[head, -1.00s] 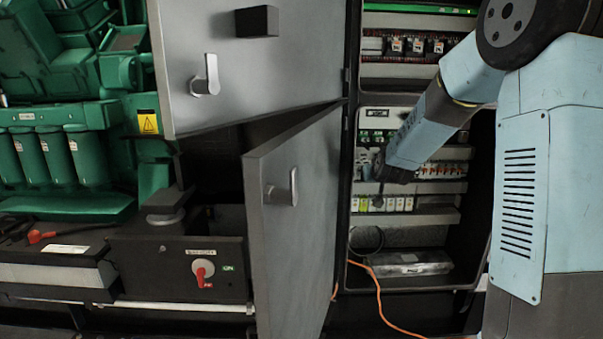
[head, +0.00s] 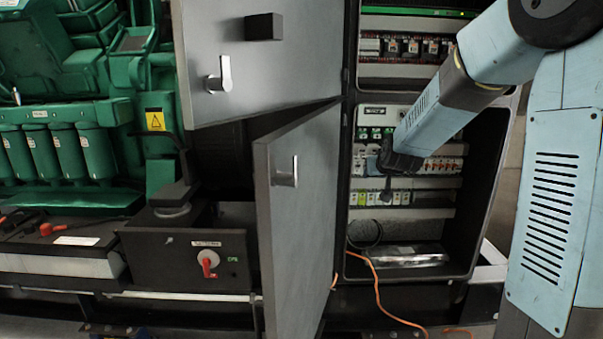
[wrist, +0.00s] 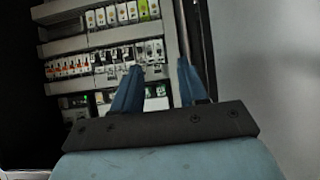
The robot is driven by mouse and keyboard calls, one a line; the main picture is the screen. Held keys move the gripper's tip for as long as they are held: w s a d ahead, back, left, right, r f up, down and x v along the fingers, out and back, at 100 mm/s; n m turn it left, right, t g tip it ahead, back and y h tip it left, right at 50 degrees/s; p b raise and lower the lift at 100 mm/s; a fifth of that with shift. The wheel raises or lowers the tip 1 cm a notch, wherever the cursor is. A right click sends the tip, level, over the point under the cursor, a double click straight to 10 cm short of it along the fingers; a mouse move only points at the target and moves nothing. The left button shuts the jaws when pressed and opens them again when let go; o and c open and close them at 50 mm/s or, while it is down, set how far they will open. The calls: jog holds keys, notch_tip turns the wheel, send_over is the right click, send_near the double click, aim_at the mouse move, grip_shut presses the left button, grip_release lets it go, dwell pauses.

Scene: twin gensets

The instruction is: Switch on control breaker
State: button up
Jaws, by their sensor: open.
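The open cabinet holds a middle row of small breakers (head: 445,165) with white bodies and coloured marks. The row also shows, seemingly upside down, in the wrist view (wrist: 110,57). I cannot tell which is the control breaker, and its label is not readable. My gripper (wrist: 159,65) is open and empty, its two blue fingers apart and pointing at the breaker row. One finger overlaps the row's right part in the wrist view; contact is not visible. In the head view my arm hides part of the row's left, and the fingertips are hard to make out.
Yellow-green terminals (head: 367,200) sit below the breakers. Contactors (head: 410,46) fill an upper bay. An open lower door (head: 300,215) and an upper door (head: 245,75) stand left of the cabinet. A red rotary switch (head: 208,262) is further left. An orange cable (head: 385,300) hangs below.

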jog(key=s+r+g, duration=0.2)
jog(key=s+g, duration=0.1)
jog(key=s, duration=1.7)
jog(key=s+d+r+g, duration=0.1)
jog(key=s+r+g, duration=0.1)
jog(key=s, duration=1.8)
jog(key=shift+d+r+g, duration=0.3)
jog(key=shift+r+g, duration=0.1)
jog(key=shift+r, duration=0.1)
jog(key=shift+w, duration=0.1)
